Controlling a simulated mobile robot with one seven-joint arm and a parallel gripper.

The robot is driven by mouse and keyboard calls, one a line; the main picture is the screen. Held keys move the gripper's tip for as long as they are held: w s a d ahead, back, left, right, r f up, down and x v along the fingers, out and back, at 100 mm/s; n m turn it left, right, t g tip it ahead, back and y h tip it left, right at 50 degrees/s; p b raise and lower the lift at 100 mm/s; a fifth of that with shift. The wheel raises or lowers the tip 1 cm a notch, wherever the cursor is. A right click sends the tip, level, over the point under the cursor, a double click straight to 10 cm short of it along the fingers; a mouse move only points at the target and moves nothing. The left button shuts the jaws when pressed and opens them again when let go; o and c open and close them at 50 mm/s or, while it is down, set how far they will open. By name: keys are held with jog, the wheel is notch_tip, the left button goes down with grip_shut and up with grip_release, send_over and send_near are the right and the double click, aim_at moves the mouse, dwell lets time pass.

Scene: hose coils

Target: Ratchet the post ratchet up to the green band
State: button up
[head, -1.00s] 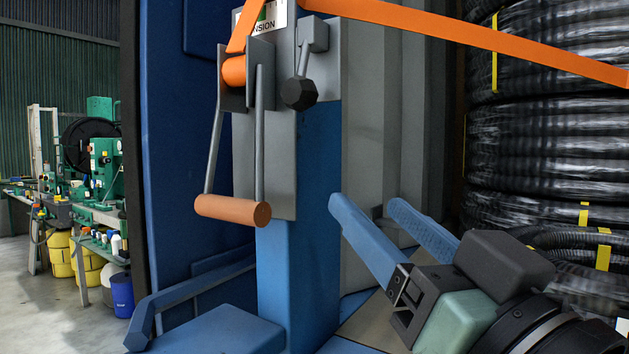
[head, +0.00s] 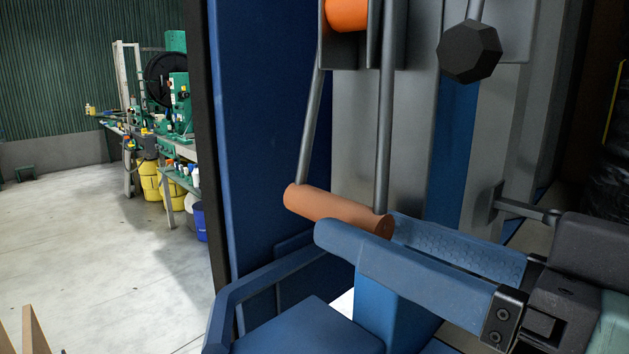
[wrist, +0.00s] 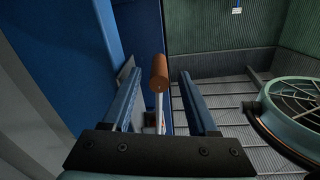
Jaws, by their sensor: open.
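The ratchet handle has an orange-brown grip (head: 335,208) on two grey rods and hangs down from the ratchet on the grey post plate (head: 365,120). The orange strap roll (head: 347,14) shows at the ratchet's top. My gripper (head: 360,228) is open, with its blue fingers at the right end of the grip. In the wrist view the grip (wrist: 159,72) stands between the two finger lines, near the tips. I cannot tell whether a finger touches it. The tension label and its green band are out of view.
A black knob (head: 469,52) on a lever sits up and right of the handle. A blue frame rail (head: 262,285) and a blue block (head: 310,330) lie below. A blue upright panel (head: 265,130) stands behind to the left. Open floor (head: 100,250) lies far left.

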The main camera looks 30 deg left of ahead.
aim_at(315, 205)
jog(key=p+x, duration=0.1)
jog(key=x, duration=0.5)
jog(key=shift+w+a+p, duration=0.15)
jog(key=shift+a+p, duration=0.2)
jog(key=shift+p, duration=0.05)
grip_shut()
dwell(1.0)
